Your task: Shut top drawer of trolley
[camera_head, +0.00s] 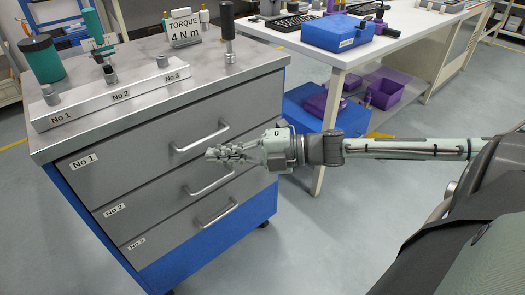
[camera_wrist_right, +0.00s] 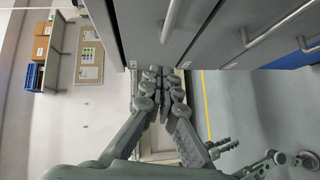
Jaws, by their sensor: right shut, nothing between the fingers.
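The grey drawer trolley (camera_head: 190,112) has three drawer fronts, labelled No 1, No 2 and No 3. The top drawer (camera_head: 130,150) is the No 1 front with a bar handle (camera_head: 203,137). It looks about flush with the fronts below, but I cannot tell whether it is fully shut. My right gripper (camera_head: 212,153) is shut and empty, in front of the fronts near the No 1 and No 2 handles. In the right wrist view its fingers (camera_wrist_right: 158,88) meet beside the drawer fronts. What looks like my left gripper (camera_wrist_right: 222,148) shows small at lower right; its fingers are unclear.
On the trolley top stand a numbered holder block (camera_head: 118,95), a green cylinder (camera_head: 42,59), a torque sign (camera_head: 182,28) and a black-handled tool (camera_head: 228,30). A white table (camera_head: 400,30) stands to the right. Grey floor (camera_head: 330,245) is free in front.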

